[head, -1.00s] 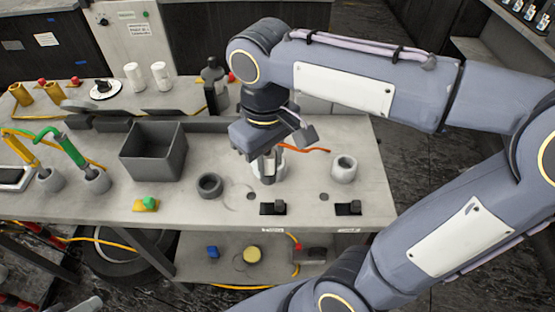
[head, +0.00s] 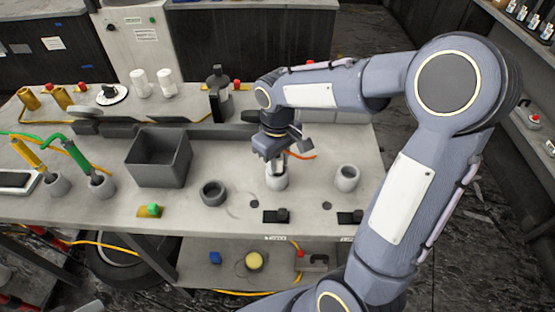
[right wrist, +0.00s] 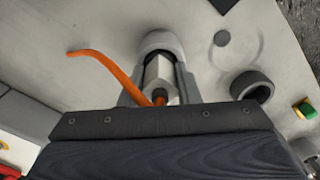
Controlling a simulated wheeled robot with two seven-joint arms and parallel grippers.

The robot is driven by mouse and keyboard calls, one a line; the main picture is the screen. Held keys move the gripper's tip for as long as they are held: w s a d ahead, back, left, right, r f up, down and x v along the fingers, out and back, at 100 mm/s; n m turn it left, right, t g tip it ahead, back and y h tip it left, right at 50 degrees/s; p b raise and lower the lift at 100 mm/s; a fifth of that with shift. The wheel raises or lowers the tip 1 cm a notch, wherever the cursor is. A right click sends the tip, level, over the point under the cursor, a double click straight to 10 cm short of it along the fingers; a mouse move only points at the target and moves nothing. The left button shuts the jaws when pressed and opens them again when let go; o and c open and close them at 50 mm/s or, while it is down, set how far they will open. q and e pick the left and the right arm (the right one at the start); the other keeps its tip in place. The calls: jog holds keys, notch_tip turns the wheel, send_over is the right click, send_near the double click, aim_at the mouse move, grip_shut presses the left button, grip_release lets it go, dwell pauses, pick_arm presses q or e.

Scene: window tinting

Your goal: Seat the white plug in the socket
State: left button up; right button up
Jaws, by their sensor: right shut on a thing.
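My right gripper (head: 274,158) points down and is shut on the white plug (right wrist: 158,72), whose orange cable (right wrist: 102,62) trails out to one side. The cable also shows in the head view (head: 302,156). The plug is at the mouth of a light grey, round socket (head: 276,182), which also shows in the right wrist view (right wrist: 160,41). The fingers hide much of the plug, and I cannot tell how deep it sits. My left gripper is not in view.
A second round holder (head: 347,178) stands to the right and a dark ring (head: 213,194) to the left. A grey bin (head: 160,160) and cabled yellow and green tools (head: 76,155) are farther left.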

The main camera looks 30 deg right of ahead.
jog(key=shift+f, duration=0.2)
jog(key=o, duration=1)
notch_tip(320, 180, up, 11)
jog(key=shift+r, duration=0.1)
jog(key=shift+s+r+p, duration=0.15)
jog(key=shift+r+p, duration=0.15)
jog(key=shift+r, duration=0.25)
jog(key=s+a+f+m+t+y, duration=0.1)
jog(key=s+t, duration=0.1)
jog(key=s, duration=0.3)
jog(key=s+a+f+m+t+y, duration=0.1)
jog(key=s+f+m, duration=0.1)
jog(key=s, duration=0.4)
jog(key=s+a+f+m+t+y, duration=0.1)
jog(key=s+a+f+t, duration=0.1)
jog(key=s, duration=0.3)
jog(key=shift+s+a+f+t+y, duration=0.1)
jog(key=shift+s+f+t+y, duration=0.2)
jog(key=shift+s+y, duration=0.1)
